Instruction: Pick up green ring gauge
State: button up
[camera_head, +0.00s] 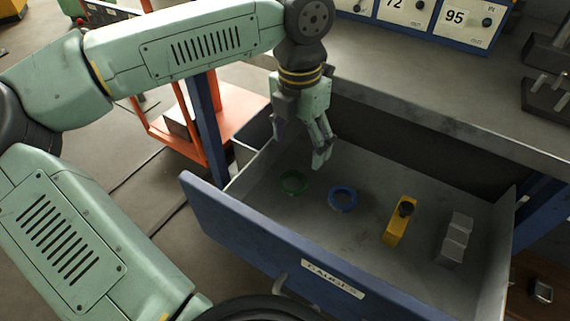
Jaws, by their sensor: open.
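The green ring gauge (293,183) lies flat on the floor of the open drawer (262,237), near its left side. My gripper (303,160) points down into the back left of the drawer, above and close to the green ring in the picture. Its jaws are open and I see nothing between them. The exact height of the fingertips over the drawer floor is hard to tell.
A blue ring (342,199) lies just right of the green one. The bench top (430,95) overhangs the drawer's back. An orange frame (215,140) stands behind the drawer at left.

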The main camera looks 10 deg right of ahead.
send_over(292, 186)
notch_tip(292, 186, down, 5)
jog(key=shift+s+f, duration=0.1)
jog(key=shift+f, duration=0.1)
jog(key=shift+f+p, duration=0.5)
jog(key=shift+f, duration=2.3)
jog(key=c, duration=1.3)
